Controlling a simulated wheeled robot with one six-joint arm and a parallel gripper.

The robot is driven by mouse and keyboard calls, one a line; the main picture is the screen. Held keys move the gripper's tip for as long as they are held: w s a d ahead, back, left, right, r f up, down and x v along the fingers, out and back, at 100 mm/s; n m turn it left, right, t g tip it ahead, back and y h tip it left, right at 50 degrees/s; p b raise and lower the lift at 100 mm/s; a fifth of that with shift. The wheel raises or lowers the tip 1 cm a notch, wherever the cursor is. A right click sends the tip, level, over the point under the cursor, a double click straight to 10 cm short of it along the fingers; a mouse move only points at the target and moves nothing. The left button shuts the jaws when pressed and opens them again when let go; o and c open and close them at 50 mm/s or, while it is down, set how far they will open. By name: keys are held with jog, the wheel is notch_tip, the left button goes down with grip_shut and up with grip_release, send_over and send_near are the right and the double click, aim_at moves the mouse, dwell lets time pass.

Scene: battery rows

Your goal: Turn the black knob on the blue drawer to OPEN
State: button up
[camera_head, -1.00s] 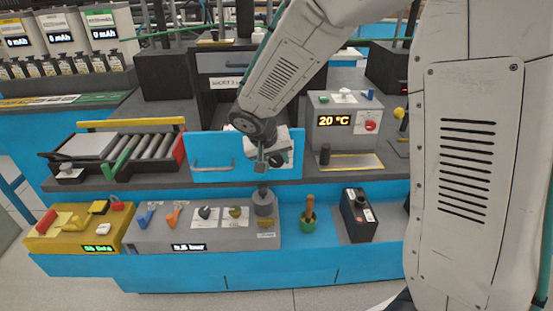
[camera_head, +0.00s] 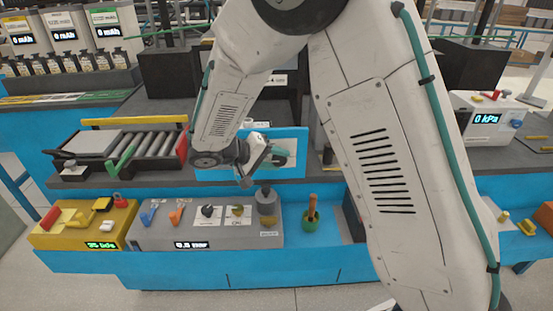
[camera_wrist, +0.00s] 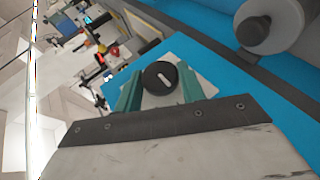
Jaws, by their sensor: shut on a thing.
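The blue drawer (camera_head: 299,140) is the upright blue front at the middle of the bench in the head view. It also fills much of the wrist view (camera_wrist: 212,30). The black knob (camera_wrist: 160,78) is round with a short white mark and sits on a white plate (camera_wrist: 200,100). My gripper (camera_wrist: 159,90) has its two green fingers on either side of the knob, shut on it. In the head view my gripper (camera_head: 272,157) is at the drawer front, and my arm covers the drawer's left part. I cannot read any label on the plate.
A grey cylinder (camera_head: 266,201) stands on the grey control box (camera_head: 200,230) just below the drawer. A roller conveyor (camera_head: 150,148) is to the left. A green pot (camera_head: 310,219) stands to the right. My arm hides much of the right side.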

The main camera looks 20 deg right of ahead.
jog(key=shift+f+h, duration=0.1)
jog(key=shift+h, duration=0.2)
jog(key=o, duration=0.9)
jog(key=shift+o, duration=0.2)
jog(key=w+v, duration=0.1)
jog(key=v, duration=0.6)
jog(key=shift+s+a+r, duration=0.25)
jog(key=shift+s+a, duration=0.1)
jog(key=shift+s, duration=0.2)
